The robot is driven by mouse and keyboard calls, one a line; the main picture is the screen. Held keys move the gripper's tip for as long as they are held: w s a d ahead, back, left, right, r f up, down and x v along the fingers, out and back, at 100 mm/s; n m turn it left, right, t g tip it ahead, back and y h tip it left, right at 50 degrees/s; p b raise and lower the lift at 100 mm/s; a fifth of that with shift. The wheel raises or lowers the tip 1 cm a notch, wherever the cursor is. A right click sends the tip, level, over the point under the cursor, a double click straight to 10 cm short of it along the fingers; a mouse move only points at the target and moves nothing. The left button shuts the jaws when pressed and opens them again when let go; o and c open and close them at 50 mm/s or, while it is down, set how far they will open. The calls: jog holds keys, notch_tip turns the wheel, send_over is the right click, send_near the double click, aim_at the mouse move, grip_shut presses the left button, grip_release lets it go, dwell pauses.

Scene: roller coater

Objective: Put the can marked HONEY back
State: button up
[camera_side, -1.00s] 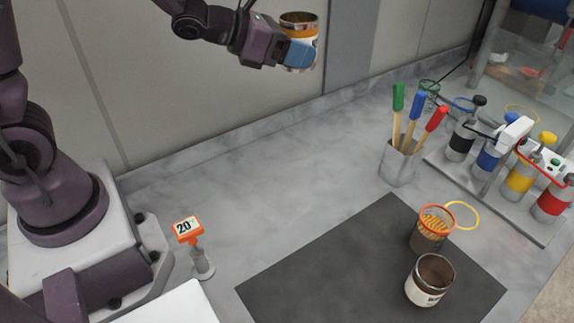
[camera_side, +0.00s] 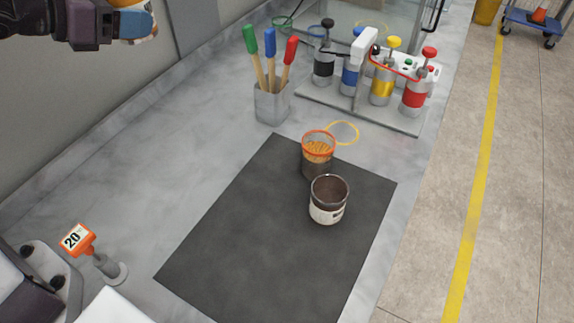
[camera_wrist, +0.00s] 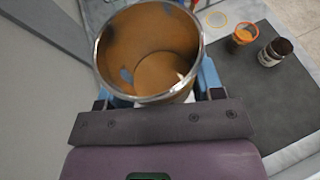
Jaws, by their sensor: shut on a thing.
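My gripper (camera_side: 137,22) is at the top left of the side view, high above the bench, shut on a can (camera_side: 135,5) that is mostly cut off by the picture's top edge. In the wrist view the held can (camera_wrist: 150,50) is open at the top, with a shiny rim and a honey-brown coated inside, between my blue fingers (camera_wrist: 155,90). Its label is not readable. A second can (camera_side: 328,202), dark brown inside with a white label, stands on the dark mat (camera_side: 270,240). An orange-rimmed cup (camera_side: 317,160) stands just behind it.
A grey holder (camera_side: 271,104) with green, blue and red handles stands behind the mat. A rack (camera_side: 365,105) with several pump bottles is at the back. An orange "20" sign (camera_side: 77,239) stands at the lower left. The mat's left part is clear.

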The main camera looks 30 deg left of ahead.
jog(key=s+d+f+m+g+h, duration=0.2)
jog(key=d+f+m+h, duration=0.2)
jog(key=d+f, duration=0.95)
jog(key=m+g+h, duration=0.4)
jog(key=m+g, duration=0.1)
send_over(261, 240)
notch_tip(261, 240, down, 5)
jog(key=shift+m, duration=0.3)
notch_tip(261, 240, down, 10)
jog(key=shift+r, duration=0.1)
jog(key=shift+w, duration=0.1)
jog(key=o, duration=1)
jog(key=shift+f, duration=0.2)
jog(key=shift+r, duration=0.2)
jog(key=v, duration=1.2)
jog(key=shift+w, duration=0.15)
